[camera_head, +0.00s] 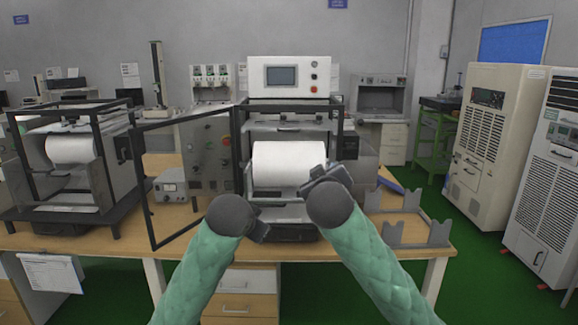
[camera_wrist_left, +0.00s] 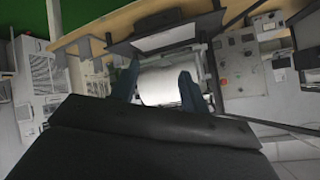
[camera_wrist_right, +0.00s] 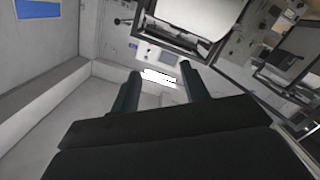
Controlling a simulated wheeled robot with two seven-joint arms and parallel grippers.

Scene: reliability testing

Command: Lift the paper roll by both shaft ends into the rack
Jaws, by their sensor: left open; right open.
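The white paper roll (camera_head: 288,163) sits inside the open machine in the middle of the table. It also shows in the left wrist view (camera_wrist_left: 162,84), and a large white surface, likely the roll, is at the top of the right wrist view (camera_wrist_right: 190,14). Its shaft ends are not clearly seen. The grey rack (camera_head: 412,232) with upright notched brackets stands on the table's right end. My left gripper (camera_head: 258,230) is open and empty, in front of and below the roll. My right gripper (camera_head: 327,176) is open and empty, in front of the roll's right end.
The machine's dark framed door (camera_head: 148,190) is swung open to the left. A second machine with a white roll (camera_head: 72,149) stands at the left. A small grey box (camera_head: 170,186) is between them. Tall cabinets (camera_head: 490,140) stand at the right on the green floor.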

